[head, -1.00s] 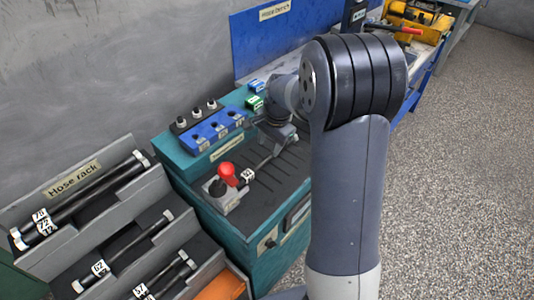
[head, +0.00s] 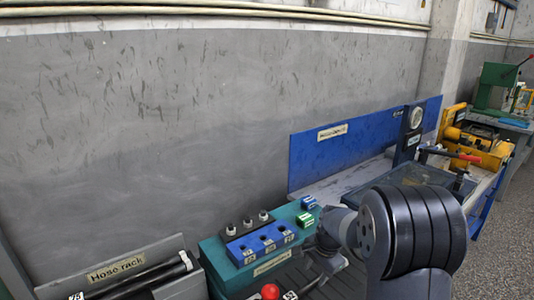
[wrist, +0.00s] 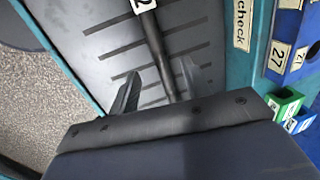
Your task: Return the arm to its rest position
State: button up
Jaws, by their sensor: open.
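My gripper (wrist: 160,82) is open in the wrist view, with one finger on each side of a dark hose (wrist: 152,42). The hose lies on a dark slotted plate (wrist: 205,38) and has a white number tag (wrist: 142,5). I cannot tell how far the fingers are above the plate. In the head view my arm (head: 415,230) comes in at the lower right and bends over toward the teal bench (head: 222,262). The gripper end is small there and partly hidden by the arm.
A blue block (head: 262,243) with several sockets and small blue and green blocks (head: 304,220) sit on the teal bench. A red knob (head: 270,291) shows at the bottom edge. A hose rack (head: 115,268) stands left. A blue panel (head: 365,145) stands behind.

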aim_at(311, 284)
jog(key=x, duration=0.6)
jog(key=shift+f, duration=0.2)
jog(key=shift+r+p, duration=0.3)
jog(key=shift+r, duration=0.1)
